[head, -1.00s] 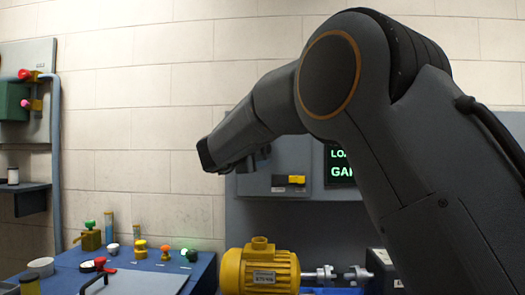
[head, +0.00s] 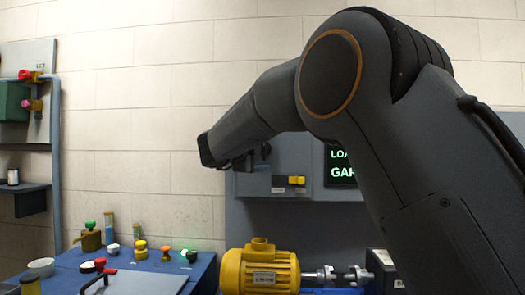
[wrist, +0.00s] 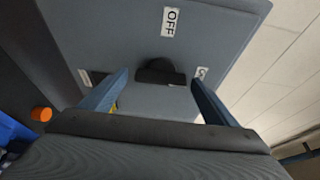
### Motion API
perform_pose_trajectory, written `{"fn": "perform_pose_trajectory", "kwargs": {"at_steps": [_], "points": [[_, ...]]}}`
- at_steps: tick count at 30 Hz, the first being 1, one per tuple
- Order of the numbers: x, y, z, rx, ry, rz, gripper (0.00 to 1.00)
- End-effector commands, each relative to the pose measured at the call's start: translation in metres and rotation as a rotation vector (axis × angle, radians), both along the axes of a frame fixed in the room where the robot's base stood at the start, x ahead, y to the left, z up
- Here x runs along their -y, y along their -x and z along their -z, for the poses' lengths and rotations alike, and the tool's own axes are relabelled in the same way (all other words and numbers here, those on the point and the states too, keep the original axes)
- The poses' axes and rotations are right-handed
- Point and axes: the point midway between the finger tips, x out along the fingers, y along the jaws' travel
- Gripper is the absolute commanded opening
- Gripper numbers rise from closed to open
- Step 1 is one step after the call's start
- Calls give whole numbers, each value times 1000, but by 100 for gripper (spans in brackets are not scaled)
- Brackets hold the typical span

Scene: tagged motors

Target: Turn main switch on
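A grey-blue switch panel (wrist: 110,35) fills much of the wrist view. On it is a black knob (wrist: 160,73), between my two blue fingers and beyond their tips. My gripper (wrist: 160,97) is open, with nothing seen held between the fingers. In the head view my gripper (head: 245,161) is in front of the left part of the grey cabinet (head: 290,150), close to a small yellow and black part (head: 297,180). Whether the fingers touch the panel cannot be told.
A yellow motor (head: 260,269) stands below, with a metal shaft coupling (head: 325,275) to its right. A blue bench (head: 200,272) with several coloured knobs is at lower left. A green-lettered display (head: 340,166) is partly behind my arm. An orange cylinder (wrist: 41,114) shows at left in the wrist view.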

Motion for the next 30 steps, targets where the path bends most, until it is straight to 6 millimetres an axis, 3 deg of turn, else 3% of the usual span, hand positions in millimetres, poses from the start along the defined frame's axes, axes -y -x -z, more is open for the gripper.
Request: {"fn": "perform_pose_trajectory", "kwargs": {"at_steps": [10, 21, 30], "points": [[-3, 5, 0, 1, 1, -2, 81], [-27, 55, 0, 2, 1, -4, 81], [-33, 71, -1, 0, 1, -1, 81]]}}
